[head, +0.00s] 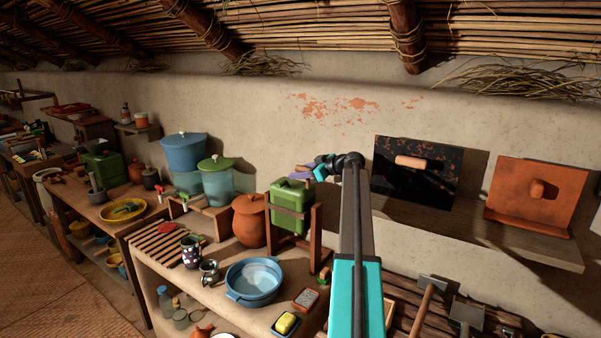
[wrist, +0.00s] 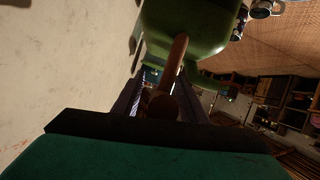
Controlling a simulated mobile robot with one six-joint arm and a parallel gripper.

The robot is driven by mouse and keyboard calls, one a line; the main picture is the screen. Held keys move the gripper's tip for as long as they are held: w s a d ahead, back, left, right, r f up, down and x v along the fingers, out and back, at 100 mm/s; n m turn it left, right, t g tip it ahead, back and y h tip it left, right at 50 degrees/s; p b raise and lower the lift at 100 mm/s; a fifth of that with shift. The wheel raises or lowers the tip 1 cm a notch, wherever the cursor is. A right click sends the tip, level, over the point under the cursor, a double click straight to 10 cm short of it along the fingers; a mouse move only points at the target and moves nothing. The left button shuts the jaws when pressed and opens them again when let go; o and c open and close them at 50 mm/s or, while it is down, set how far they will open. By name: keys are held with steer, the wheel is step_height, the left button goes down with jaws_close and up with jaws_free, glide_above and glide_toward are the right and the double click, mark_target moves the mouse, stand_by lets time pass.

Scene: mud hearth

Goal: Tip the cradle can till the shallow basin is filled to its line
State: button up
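The green cradle can (head: 290,208) sits upright in a wooden cradle (head: 315,238) on the bench. The blue shallow basin (head: 236,294) stands in front of it; its inside looks pale, and I cannot make out a fill line or the level. My gripper (head: 308,171) is just above the can's top. In the wrist view the can (wrist: 195,22) fills the top, and a brown handle (wrist: 178,58) runs from it down between the fingers of my gripper (wrist: 162,82). A gap shows beside the handle, so the fingers look open around it.
A yellow sponge dish (head: 286,323) and a small tray (head: 305,299) lie in front. A wall shelf (head: 470,232) with boards is at right.

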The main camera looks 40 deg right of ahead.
jaws_close()
